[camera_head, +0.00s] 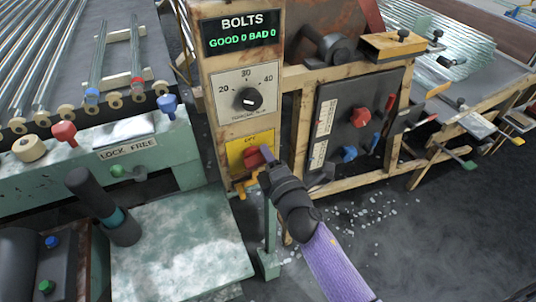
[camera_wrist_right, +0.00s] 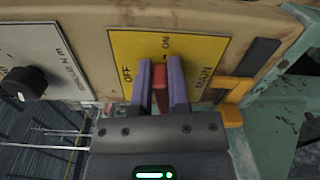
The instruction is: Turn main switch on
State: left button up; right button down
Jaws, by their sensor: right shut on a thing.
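The main switch has a yellow plate (camera_head: 238,147) low on the tan post, with a red handle (camera_head: 252,158) sticking out. In the right wrist view the yellow plate (camera_wrist_right: 205,48) reads OFF, ON and MAIN. There the red handle (camera_wrist_right: 160,88) stands between the two purple fingers of my right gripper (camera_wrist_right: 160,80), which is shut on it. In the head view the right gripper (camera_head: 264,156) reaches the handle from the lower right and partly hides the plate. I cannot tell the handle's exact setting. My left gripper is not in view.
Above the switch are a dial (camera_head: 248,98) and a BOLTS display (camera_head: 240,34). A dark panel (camera_head: 355,120) with red and blue handles stands to the right. A green bench (camera_head: 180,245) with a dark cylinder (camera_head: 105,207) is at the left. White bits lie on the floor.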

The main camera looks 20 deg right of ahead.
jog(key=shift+s+a+f+m, duration=0.1)
jog(key=shift+a+f+m, duration=0.1)
jog(key=shift+f+m, duration=0.6)
jog(key=shift+r+m, duration=0.25)
jog(key=shift+m, duration=0.15)
jog(key=c, duration=0.6)
grip_release()
jog(key=shift+a+r, duration=0.15)
jog(key=shift+r, duration=0.05)
jog(key=s+p, duration=0.1)
jog(key=s, duration=0.8)
jog(key=shift+s+d, duration=0.2)
jog(key=shift+s, duration=0.2)
